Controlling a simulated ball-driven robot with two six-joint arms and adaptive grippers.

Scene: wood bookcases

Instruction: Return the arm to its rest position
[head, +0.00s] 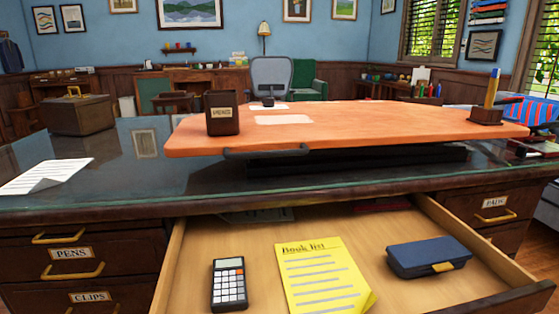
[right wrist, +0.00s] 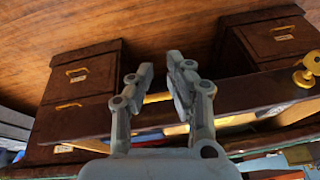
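Neither of my arms nor grippers shows in the head view. My right gripper (right wrist: 160,68) shows in the right wrist view, its two grey fingers apart with a narrow gap between the tips. I see nothing held in it. A long dark wood panel (right wrist: 95,118) runs behind the fingers. A yellow strip shows behind and beside the fingers, partly hidden by them; I cannot tell whether they touch it. My left gripper is out of sight.
An open drawer (head: 240,240) juts out from the desk (head: 110,207), holding a calculator (head: 229,284), a yellow book list (head: 318,274) and a blue case (head: 429,257). Above it is an orange raised desktop (head: 350,122) with a pencil cup (head: 223,113). A brown box (head: 80,113) stands left.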

